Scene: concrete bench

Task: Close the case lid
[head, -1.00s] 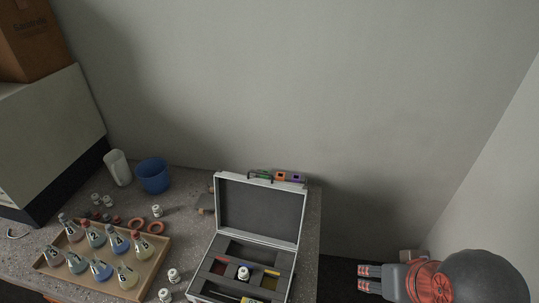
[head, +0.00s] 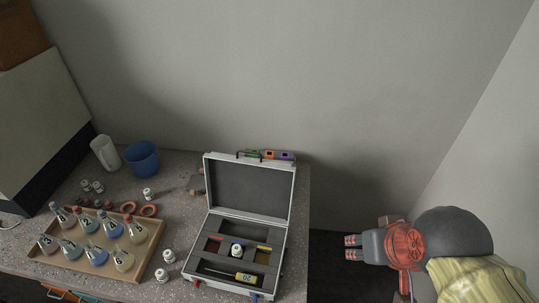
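The case (head: 213,244) stands open on the right part of the bench, and its lid (head: 248,190) is raised upright at the back edge. Grey foam fills the case. In it lie a small white jar (head: 237,251), a thin red and yellow tool (head: 262,247) and a yellow-handled tool (head: 244,277). My gripper (head: 346,247) is to the right of the case, past the bench edge. Its fingers point left toward the case and stand apart with nothing between them. It touches neither the case nor the lid.
A wooden tray (head: 150,252) with several numbered flasks sits left of the case. White jars (head: 168,256) stand between them. A blue cup (head: 142,158) and a white beaker (head: 105,153) are behind. Small coloured devices (head: 268,155) show behind the lid. Open space lies right of the bench.

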